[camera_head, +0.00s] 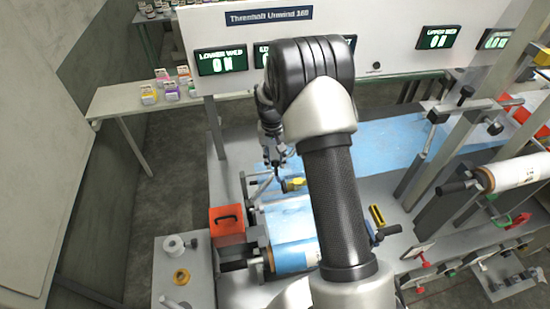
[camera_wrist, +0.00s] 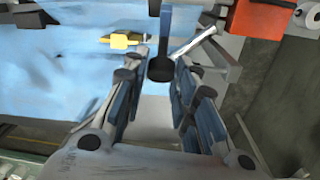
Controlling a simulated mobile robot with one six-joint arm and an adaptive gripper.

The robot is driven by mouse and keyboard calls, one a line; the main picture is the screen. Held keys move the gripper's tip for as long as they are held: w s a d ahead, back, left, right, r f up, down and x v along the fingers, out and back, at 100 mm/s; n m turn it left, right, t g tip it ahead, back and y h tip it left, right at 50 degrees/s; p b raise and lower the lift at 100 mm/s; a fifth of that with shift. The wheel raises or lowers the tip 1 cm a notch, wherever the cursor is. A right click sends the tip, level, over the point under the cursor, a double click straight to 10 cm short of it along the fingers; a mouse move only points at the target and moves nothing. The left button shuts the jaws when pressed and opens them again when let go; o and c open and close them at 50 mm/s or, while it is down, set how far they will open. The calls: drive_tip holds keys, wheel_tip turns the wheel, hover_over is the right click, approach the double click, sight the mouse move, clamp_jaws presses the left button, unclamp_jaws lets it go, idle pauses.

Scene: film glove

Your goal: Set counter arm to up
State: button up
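What looks like the counter arm is a dark bar with a round dark end (camera_wrist: 166,28) in the wrist view. It lies in line with the gap between the fingers of my gripper (camera_wrist: 161,78). A pale metal rod (camera_wrist: 194,43) slants away to its right. My gripper is open, with blue-padded fingers spread on both sides and nothing clearly held. In the head view my gripper (camera_head: 275,157) points down over the machine's blue film, beside a thin bent metal rod (camera_head: 263,188). My own arm hides much of the middle there, and the counter arm's tilt is unclear.
A yellow part (camera_head: 293,184) sits on the blue film near my gripper. An orange box (camera_head: 227,222) stands left of the film roll (camera_head: 293,256). A side table with tape rolls (camera_head: 174,246) is at lower left. Rollers and posts crowd the right.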

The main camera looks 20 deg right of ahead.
clamp_jaws()
drive_tip(key=shift+w+d+r, duration=0.1)
drive_tip(key=shift+w+r, duration=0.1)
drive_tip(key=shift+w, duration=0.35)
idle(0.5)
drive_tip(key=shift+w, duration=0.15)
drive_tip(key=w+d+f+b, duration=0.1)
drive_tip(key=w+f+b, duration=0.2)
drive_tip(key=w, duration=0.4)
drive_tip(key=shift+w+d+f, duration=0.25)
drive_tip(key=shift+f, duration=0.25)
idle(0.6)
